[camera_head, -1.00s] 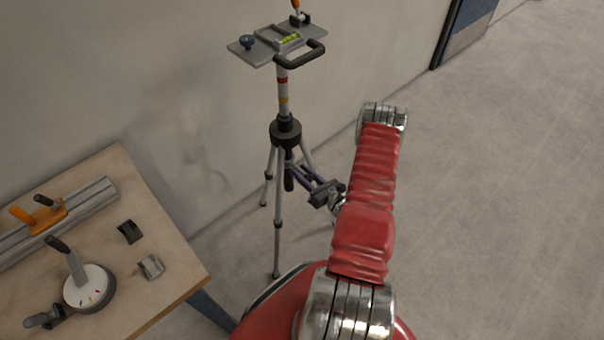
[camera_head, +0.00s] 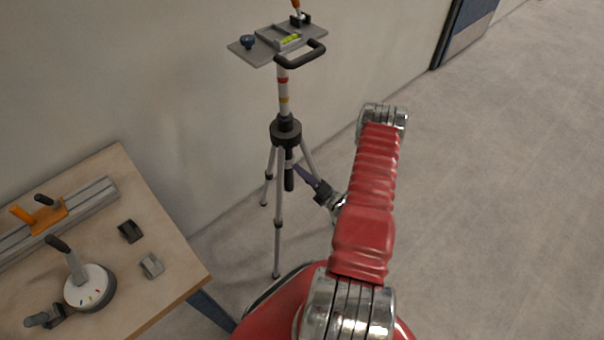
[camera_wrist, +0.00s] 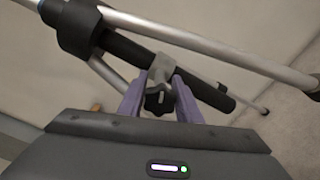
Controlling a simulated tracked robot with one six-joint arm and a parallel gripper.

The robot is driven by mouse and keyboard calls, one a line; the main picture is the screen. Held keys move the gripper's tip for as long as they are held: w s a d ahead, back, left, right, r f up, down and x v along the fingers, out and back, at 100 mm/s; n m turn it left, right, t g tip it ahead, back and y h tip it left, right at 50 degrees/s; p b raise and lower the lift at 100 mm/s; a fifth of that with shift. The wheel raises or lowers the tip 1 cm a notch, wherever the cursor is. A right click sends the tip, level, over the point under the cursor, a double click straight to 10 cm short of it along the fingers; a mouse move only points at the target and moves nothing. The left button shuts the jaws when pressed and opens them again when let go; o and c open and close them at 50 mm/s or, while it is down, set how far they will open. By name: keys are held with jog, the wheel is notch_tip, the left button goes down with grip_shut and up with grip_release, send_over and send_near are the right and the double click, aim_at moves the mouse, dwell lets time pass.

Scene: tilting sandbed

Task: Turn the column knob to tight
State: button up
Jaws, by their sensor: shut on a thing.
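The tripod's column knob (camera_wrist: 158,99) is a dark lobed knob on a grey clamp piece beside the black lower tube, in the wrist view. My gripper (camera_wrist: 160,90) has its two purple fingers on either side of the knob, shut on it. In the head view my gripper (camera_head: 297,168) reaches in from the right below the black tripod collar (camera_head: 286,131). The knob itself is hidden there. The tripod stands upright, with a plate (camera_head: 250,54) on top carrying a level with a yellow-green vial (camera_head: 290,39).
The tripod legs (camera_head: 278,215) spread close around my gripper. A wooden table (camera_head: 165,240) at lower left holds a dial with a lever (camera_head: 90,285) and an orange clamp (camera_head: 48,215). The wall is close behind the tripod; the floor to the right is clear.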

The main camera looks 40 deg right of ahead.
jog(key=m, duration=0.4)
jog(key=shift+d+f, duration=0.1)
jog(key=shift+d, duration=0.1)
jog(key=shift+a+m, duration=0.1)
jog(key=shift+m, duration=1)
jog(key=shift+s+f, duration=0.1)
jog(key=o, duration=1)
jog(key=s, duration=1.3)
jog(key=shift+s, duration=0.35)
